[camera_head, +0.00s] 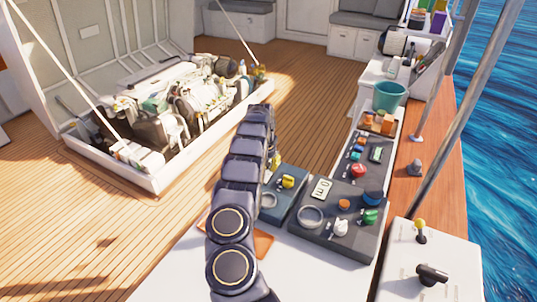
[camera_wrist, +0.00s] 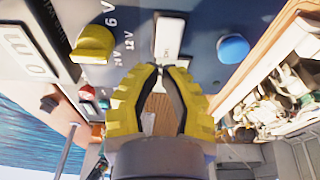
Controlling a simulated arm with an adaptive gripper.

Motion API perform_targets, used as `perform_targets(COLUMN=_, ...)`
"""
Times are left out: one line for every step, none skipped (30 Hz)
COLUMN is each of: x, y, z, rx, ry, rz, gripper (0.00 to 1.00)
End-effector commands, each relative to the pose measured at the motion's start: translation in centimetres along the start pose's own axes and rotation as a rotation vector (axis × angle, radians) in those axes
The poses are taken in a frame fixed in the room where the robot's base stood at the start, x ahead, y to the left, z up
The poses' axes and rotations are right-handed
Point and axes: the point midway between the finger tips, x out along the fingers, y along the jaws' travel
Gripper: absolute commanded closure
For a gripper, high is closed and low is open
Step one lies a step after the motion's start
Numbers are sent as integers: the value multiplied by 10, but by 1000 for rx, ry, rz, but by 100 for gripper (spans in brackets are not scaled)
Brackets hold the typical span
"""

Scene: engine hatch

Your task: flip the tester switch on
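The tester is a blue-grey box (camera_head: 292,203) on the white counter, partly hidden behind my arm in the head view. In the wrist view its panel (camera_wrist: 200,62) shows a yellow knob (camera_wrist: 93,44) beside voltage marks, a blue round part (camera_wrist: 232,49) and a white switch plate (camera_wrist: 169,36) with small lettering. My gripper (camera_wrist: 160,70) has yellow fingers with dark pads. They are apart, with a narrow gap at the tips, just in front of the plate's lower end. Nothing clearly sits between them. The switch lever's position and any contact cannot be made out.
A dark control box (camera_head: 335,225) with several knobs and a display stands right of the tester. A teal bucket (camera_head: 389,97) and an orange-filled tray (camera_head: 378,122) are farther back. The open engine hatch (camera_head: 155,180) lies left. The deck between is clear.

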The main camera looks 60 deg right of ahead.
Motion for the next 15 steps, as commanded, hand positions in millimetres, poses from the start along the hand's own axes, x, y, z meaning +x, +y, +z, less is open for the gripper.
perform_targets(x=8, y=1, z=0, rx=1, ry=-1, rz=2, gripper=100)
perform_targets(x=11, y=1, z=0, rx=1, ry=-2, rz=2, gripper=100)
perform_targets(x=14, y=1, z=0, rx=1, ry=-1, rz=3, gripper=100)
perform_targets(x=17, y=1, z=0, rx=1, ry=-1, rz=3, gripper=100)
perform_targets(x=18, y=1, z=0, rx=1, ry=-1, rz=3, gripper=100)
perform_targets(x=20, y=1, z=0, rx=1, ry=-1, rz=2, gripper=100)
perform_targets(x=21, y=1, z=0, rx=1, ry=0, rz=1, gripper=100)
perform_targets(x=21, y=1, z=0, rx=1, ry=0, rz=1, gripper=100)
perform_targets(x=22, y=1, z=0, rx=1, ry=0, rz=0, gripper=100)
perform_targets(x=22, y=1, z=0, rx=1, ry=0, rz=0, gripper=100)
perform_targets(x=22, y=1, z=0, rx=1, ry=0, rz=0, gripper=100)
perform_targets(x=21, y=0, z=0, rx=1, ry=1, rz=0, gripper=100)
perform_targets(x=21, y=0, z=0, rx=1, ry=1, rz=0, gripper=100)
perform_targets(x=21, y=0, z=0, rx=1, ry=1, rz=0, gripper=100)
perform_targets(x=21, y=0, z=0, rx=1, ry=1, rz=0, gripper=100)
